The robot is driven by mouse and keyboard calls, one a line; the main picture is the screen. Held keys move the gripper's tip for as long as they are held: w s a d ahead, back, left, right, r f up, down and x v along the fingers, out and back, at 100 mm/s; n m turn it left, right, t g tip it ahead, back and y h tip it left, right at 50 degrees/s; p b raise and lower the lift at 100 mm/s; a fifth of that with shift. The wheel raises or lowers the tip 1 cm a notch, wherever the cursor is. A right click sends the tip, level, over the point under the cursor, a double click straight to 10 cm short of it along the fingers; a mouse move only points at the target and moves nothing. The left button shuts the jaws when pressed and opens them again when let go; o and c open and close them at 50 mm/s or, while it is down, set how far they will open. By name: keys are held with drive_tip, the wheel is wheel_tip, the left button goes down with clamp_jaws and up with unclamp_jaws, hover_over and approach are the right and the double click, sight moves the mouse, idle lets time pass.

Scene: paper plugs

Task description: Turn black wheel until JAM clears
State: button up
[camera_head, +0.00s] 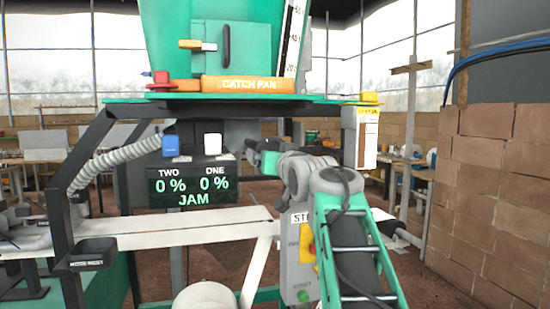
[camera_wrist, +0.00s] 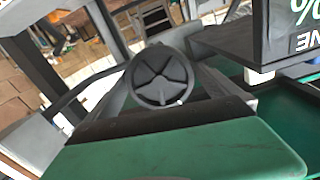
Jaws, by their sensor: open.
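The black wheel (camera_wrist: 162,76) shows in the wrist view as a round dark disc with spokes, straight ahead of my gripper (camera_wrist: 163,92). My gripper is open, with a dark finger on either side of the wheel's lower part. I cannot tell whether the fingers touch it. In the head view my gripper (camera_head: 252,147) reaches in beside the display, and the wheel cannot be made out there. The display (camera_head: 193,184) reads TWO 0 %, ONE 0 % and JAM. Its edge also shows upside down in the wrist view (camera_wrist: 288,32).
A green hopper (camera_head: 215,45) with an orange catch pan (camera_head: 248,84) stands above the display. A blue block (camera_head: 170,145) and a white block (camera_head: 213,142) sit on top of it. A pale beam (camera_head: 180,230) crosses in front. A grey control box (camera_head: 298,285) stands near my arm.

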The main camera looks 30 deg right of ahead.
drive_tip(key=shift+s, duration=0.1)
drive_tip(key=b+v, duration=0.2)
drive_tip(key=v, duration=0.1)
drive_tip(key=shift+s+a, duration=0.15)
drive_tip(key=shift+s, duration=0.25)
drive_tip(key=m+p, duration=0.2)
drive_tip(key=m, duration=1)
